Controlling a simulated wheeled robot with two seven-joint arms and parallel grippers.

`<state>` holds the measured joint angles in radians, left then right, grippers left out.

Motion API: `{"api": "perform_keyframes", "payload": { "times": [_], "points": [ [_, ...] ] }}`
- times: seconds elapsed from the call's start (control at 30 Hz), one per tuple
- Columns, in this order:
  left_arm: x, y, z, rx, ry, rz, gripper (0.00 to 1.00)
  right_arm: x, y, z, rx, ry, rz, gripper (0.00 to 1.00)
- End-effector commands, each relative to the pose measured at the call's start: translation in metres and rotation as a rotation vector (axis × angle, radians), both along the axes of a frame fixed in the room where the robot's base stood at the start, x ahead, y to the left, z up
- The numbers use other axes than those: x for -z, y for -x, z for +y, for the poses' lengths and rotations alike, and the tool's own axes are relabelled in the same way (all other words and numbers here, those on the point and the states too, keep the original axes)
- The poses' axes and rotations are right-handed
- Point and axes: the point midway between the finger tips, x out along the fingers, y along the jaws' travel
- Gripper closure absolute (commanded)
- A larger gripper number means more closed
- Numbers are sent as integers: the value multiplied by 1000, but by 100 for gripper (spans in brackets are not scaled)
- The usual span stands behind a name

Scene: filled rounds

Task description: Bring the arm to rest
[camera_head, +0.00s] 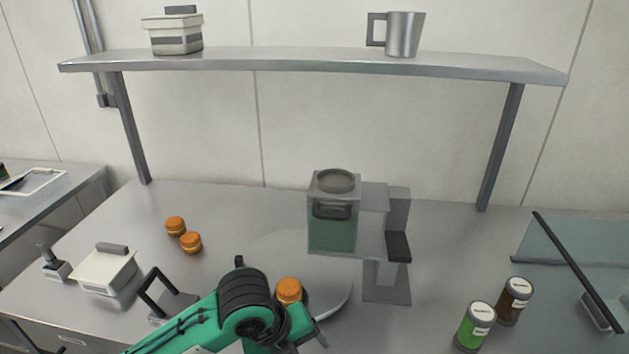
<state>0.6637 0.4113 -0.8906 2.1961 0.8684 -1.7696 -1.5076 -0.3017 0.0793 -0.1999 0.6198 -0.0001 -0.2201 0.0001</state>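My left arm (245,305), green and black, reaches in from the bottom left over the front of the counter. Its gripper (308,334) is only partly visible at the bottom edge, and I cannot tell whether it is open or shut. An orange filled round (289,290) shows just behind the arm, beside a pale round plate (338,305) that the arm mostly hides; I cannot tell whether it touches the gripper. Two more orange rounds, one at the back (175,226) and one nearer (191,242), lie on the counter at left. My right gripper is out of view.
A grey-green dispenser machine (333,215) stands mid-counter. A white lidded box (104,270) and a black-handled tool (165,300) are at left. Green (474,326) and brown (514,301) jars and a glass panel (565,255) are at right. A shelf (300,60) spans above.

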Motion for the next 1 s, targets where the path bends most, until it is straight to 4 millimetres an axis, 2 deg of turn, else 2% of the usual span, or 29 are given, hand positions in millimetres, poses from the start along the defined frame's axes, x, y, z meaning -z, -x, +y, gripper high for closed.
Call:
{"api": "perform_keyframes", "payload": {
  "times": [0.23, 0.47, 0.77, 1.0],
  "points": [
    [25, 18, 0, -435, 192, 132, 22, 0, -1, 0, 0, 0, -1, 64],
    [51, 32, 20, -882, 331, 267, 22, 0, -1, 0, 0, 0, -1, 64],
    [93, 63, 74, -1511, 446, 418, 22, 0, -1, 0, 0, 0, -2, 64],
    [127, 104, 132, -2004, 480, 465, 22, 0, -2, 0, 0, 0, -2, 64]
  ]
}}
